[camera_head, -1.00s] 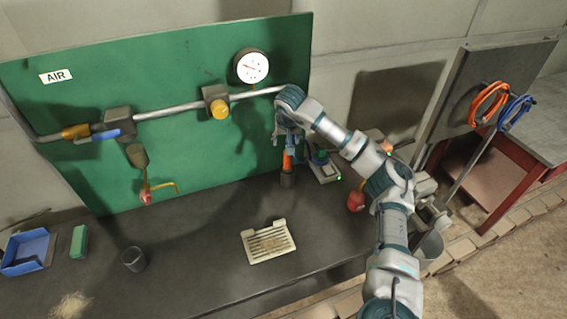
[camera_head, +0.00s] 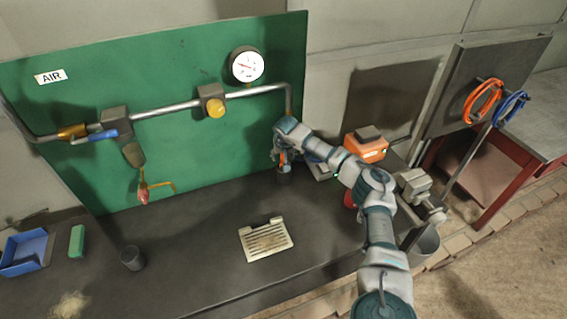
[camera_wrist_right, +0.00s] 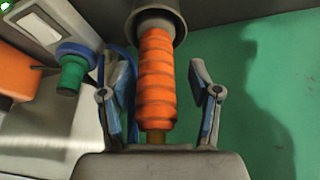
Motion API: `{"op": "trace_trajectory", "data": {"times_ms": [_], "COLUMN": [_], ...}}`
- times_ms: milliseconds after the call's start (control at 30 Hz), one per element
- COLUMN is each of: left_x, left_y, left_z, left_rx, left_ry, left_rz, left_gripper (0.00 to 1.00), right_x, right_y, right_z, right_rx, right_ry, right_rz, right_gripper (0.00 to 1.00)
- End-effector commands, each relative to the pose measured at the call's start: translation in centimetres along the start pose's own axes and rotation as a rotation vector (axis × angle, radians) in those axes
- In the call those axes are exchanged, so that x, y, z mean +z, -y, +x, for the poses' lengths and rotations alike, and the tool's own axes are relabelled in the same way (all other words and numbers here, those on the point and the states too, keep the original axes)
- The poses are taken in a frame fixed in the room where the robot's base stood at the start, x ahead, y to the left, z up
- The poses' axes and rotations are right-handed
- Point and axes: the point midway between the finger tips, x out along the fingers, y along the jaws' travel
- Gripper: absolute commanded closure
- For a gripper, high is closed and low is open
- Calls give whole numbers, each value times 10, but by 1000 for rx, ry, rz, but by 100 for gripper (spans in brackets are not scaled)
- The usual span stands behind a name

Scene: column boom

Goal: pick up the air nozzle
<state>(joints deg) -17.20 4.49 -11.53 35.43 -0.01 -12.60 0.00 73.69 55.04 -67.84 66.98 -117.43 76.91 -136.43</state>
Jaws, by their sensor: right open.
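An orange ribbed piece with a brass end, which looks like the air nozzle (camera_wrist_right: 156,75), stands in a dark round holder (camera_wrist_right: 158,18) on the bench. In the head view the holder (camera_head: 284,177) shows just below my right gripper (camera_head: 281,159), which hides much of the orange piece. In the right wrist view my right gripper (camera_wrist_right: 161,98) is open, with one finger on each side of the orange piece. Gaps show on both sides, wider on the right. My left gripper is not in view.
A device with a green knob (camera_wrist_right: 73,75) stands close to the left finger in the wrist view, with a blue hose near it. A slatted tray (camera_head: 265,241), a dark cup (camera_head: 133,258) and a blue bin (camera_head: 26,251) lie on the bench. The green panel (camera_head: 210,150) rises behind.

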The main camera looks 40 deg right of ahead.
Motion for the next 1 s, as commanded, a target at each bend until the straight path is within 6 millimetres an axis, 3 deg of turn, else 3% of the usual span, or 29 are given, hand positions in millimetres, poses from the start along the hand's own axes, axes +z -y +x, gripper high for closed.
{"op": "trace_trajectory", "data": {"times_ms": [167, 267, 433, 767, 1000], "left_x": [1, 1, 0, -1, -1], "left_y": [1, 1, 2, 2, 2], "left_z": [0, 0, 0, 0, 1], "left_rx": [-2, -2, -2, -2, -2], "left_ry": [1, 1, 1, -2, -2], "left_rz": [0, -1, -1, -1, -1], "left_gripper": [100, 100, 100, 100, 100], "right_x": [0, 0, 0, -1, -10], "right_y": [-1, -1, 0, 1, 0], "right_z": [1, 1, 0, -2, -22], "right_rx": [0, 0, 1, 0, -2], "right_ry": [0, 0, 0, -1, -4], "right_rz": [1, 1, 0, 0, 1], "right_gripper": [38, 58, 100, 100, 100]}}
